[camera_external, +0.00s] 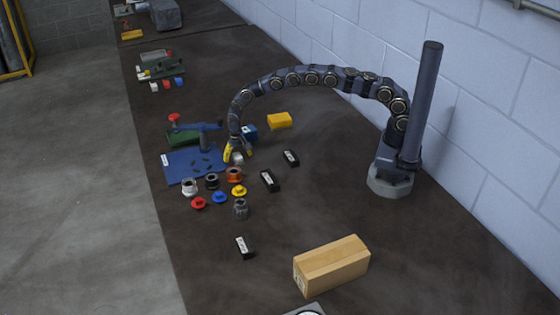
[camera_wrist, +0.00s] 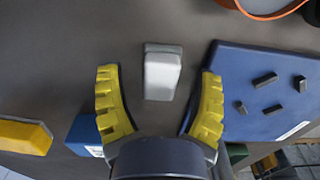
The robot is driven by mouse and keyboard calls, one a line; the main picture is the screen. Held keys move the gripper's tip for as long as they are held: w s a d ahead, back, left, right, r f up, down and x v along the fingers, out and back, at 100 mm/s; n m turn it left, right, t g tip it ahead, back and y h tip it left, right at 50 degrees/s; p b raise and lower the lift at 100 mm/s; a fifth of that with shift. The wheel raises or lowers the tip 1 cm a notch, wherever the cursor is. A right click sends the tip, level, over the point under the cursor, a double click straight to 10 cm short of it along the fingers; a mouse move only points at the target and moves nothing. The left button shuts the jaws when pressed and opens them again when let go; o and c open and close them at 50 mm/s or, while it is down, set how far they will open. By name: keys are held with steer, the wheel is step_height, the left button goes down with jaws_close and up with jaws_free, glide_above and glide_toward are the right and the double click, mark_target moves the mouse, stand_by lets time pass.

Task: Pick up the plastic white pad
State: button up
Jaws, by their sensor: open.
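The white plastic pad (camera_wrist: 162,76) is a small pale block lying on the dark table, between and just ahead of my two yellow fingers in the wrist view. In the external view it is a small pale shape (camera_external: 238,158) at my fingertips. My gripper (camera_wrist: 158,95) is open, with one finger on each side of the pad and a visible gap on both sides. In the external view my gripper (camera_external: 236,152) reaches down close to the table. Whether the fingertips touch the table cannot be told.
A blue mat (camera_external: 195,166) with small dark pieces lies close on the left. A yellow block (camera_external: 279,120) and a blue box (camera_external: 249,132) are behind. An orange spool (camera_external: 234,174) and several other parts stand in front. A cardboard box (camera_external: 331,265) sits nearer the camera.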

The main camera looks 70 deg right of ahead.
jaws_close()
stand_by(0.3)
